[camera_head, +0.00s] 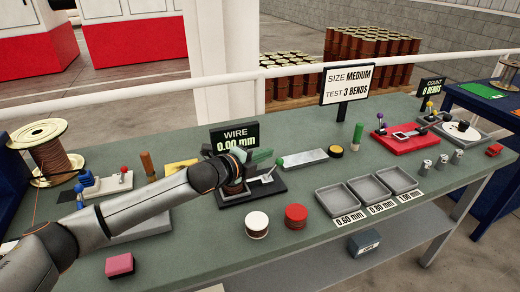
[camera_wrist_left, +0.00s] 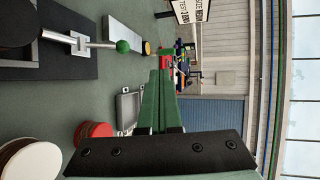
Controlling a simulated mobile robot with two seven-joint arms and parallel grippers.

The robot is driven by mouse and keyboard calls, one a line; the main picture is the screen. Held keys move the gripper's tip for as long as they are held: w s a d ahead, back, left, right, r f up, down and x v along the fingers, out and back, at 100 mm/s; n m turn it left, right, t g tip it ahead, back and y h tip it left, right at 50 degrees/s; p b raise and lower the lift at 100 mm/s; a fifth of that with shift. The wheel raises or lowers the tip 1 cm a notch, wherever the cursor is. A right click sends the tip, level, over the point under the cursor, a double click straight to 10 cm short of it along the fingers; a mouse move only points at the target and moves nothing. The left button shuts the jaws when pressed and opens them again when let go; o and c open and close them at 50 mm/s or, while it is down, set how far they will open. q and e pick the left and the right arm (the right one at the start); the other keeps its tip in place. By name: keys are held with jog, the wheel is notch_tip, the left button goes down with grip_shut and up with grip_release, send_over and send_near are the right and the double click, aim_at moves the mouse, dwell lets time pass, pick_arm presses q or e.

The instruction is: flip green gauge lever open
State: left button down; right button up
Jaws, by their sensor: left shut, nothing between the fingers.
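The gauge (camera_head: 262,193) is a black base near the table's middle, behind a white spool and a red one. Its lever is a thin silver rod with a green ball knob (camera_head: 279,161) that leans up to the right. The knob also shows at upper left in the left wrist view (camera_wrist_left: 123,46). My left gripper (camera_head: 265,156) has green fingers, shut and empty, just above the gauge and left of the knob. In the wrist view its fingers (camera_wrist_left: 163,75) appear apart from the knob. My arm hides part of the gauge. My right gripper is not in view.
A wire display (camera_head: 234,136) reading 0.00 mm stands behind the gauge. A white-topped spool (camera_head: 257,223) and a red-topped spool (camera_head: 296,215) stand in front. Several grey trays (camera_head: 341,200) lie to the right. A sign (camera_head: 346,84) rises behind.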

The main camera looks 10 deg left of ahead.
pick_arm(q)
jog(key=s+r, duration=0.2)
jog(key=r, duration=0.1)
jog(key=shift+s+a+r, duration=0.1)
jog(key=shift+s+a, duration=0.2)
jog(key=shift+s, duration=0.05)
